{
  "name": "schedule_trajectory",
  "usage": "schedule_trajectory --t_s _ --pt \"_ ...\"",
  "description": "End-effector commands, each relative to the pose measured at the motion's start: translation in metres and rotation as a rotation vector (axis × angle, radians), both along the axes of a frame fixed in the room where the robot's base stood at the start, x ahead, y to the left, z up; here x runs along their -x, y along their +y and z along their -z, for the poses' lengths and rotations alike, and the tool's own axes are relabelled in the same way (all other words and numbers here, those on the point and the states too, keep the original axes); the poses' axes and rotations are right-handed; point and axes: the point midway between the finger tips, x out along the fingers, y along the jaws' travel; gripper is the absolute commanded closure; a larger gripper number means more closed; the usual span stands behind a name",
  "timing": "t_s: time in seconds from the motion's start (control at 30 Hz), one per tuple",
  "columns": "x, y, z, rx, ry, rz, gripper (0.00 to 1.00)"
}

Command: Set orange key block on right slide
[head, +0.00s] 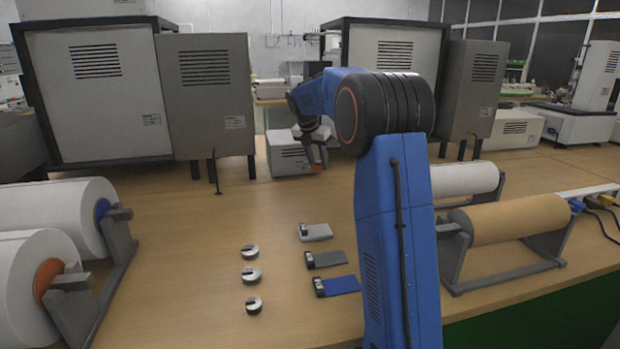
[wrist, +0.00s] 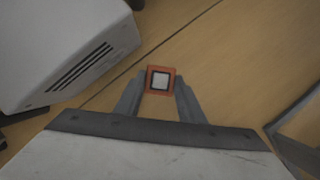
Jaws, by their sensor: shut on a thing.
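My gripper (wrist: 159,86) is shut on the orange key block (wrist: 150,78), a small orange square with a pale centre and dark border. In the head view my gripper (head: 317,157) hangs over the back of the table, near a small grey box. Three flat pieces with dark end clips lie in a column on the table: light grey (head: 318,232), dark grey (head: 328,259) and blue (head: 341,285). I cannot tell which thing is the right slide.
Three small round metal pieces (head: 251,275) lie left of the flat pieces. White rolls on stands (head: 50,205) are at the left; a white roll (head: 465,179) and a brown roll (head: 515,217) are at the right. Large grey cabinets (head: 205,95) line the back.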

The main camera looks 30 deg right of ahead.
Motion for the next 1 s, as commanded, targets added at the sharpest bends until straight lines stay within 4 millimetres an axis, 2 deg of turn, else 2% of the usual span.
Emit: schedule_trajectory --t_s 0.1,0.33,0.53,0.93,0.97,1.0 --pt "0.0 0.0 0.015 0.0 0.001 0.0 0.88" --pt "0.0 0.001 0.03 -0.001 0.001 0.001 0.88" --pt "0.0 0.0 0.054 0.0 0.001 0.0 0.88" --pt "0.0 0.0 0.06 0.0 0.0 0.001 0.88" --pt "0.0 0.0 0.061 0.0 0.0 0.001 0.62" --pt "0.0 0.0 0.06 0.0 0.0 0.001 0.53"
